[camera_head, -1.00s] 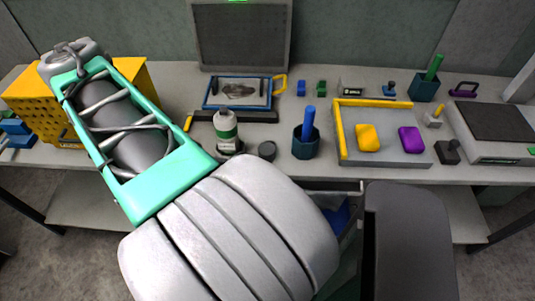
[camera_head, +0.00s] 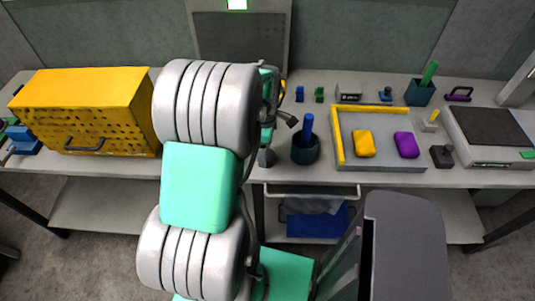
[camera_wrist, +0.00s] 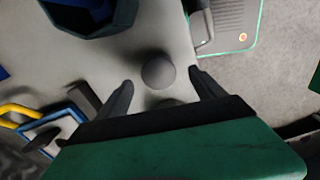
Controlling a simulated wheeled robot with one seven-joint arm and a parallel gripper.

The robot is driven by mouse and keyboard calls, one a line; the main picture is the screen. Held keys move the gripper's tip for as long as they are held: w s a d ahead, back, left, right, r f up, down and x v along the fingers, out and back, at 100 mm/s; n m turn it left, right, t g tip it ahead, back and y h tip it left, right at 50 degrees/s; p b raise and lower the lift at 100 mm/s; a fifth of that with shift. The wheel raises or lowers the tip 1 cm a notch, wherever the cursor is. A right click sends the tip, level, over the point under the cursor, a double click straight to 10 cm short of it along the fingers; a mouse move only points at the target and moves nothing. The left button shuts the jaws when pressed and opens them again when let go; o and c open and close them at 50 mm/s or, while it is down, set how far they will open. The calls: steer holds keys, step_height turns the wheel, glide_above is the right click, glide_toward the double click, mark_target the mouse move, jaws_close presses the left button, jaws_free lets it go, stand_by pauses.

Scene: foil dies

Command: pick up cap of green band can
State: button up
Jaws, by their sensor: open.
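A dark grey round piece (camera_wrist: 158,72), which looks like the cap, lies on the bench between the fingertips in the wrist view. In the head view the grey piece (camera_head: 266,157) shows at the bench's front, partly behind my arm. My gripper (camera_wrist: 162,78) is open, with one finger on each side of the piece. I see no clear grip on it and cannot tell the height above it. A second dark round shape (camera_wrist: 165,103) is partly covered by the gripper body. The green band can is hidden behind my arm in the head view.
A grey tray (camera_head: 380,161) with yellow and purple blocks is farther right. A yellow perforated box (camera_head: 100,90) stands left. A blue-framed board (camera_wrist: 45,132) shows in the wrist view.

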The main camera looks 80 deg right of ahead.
step_height(320, 180, down, 3)
steer(key=shift+f, duration=0.1)
steer(key=c, duration=1.4)
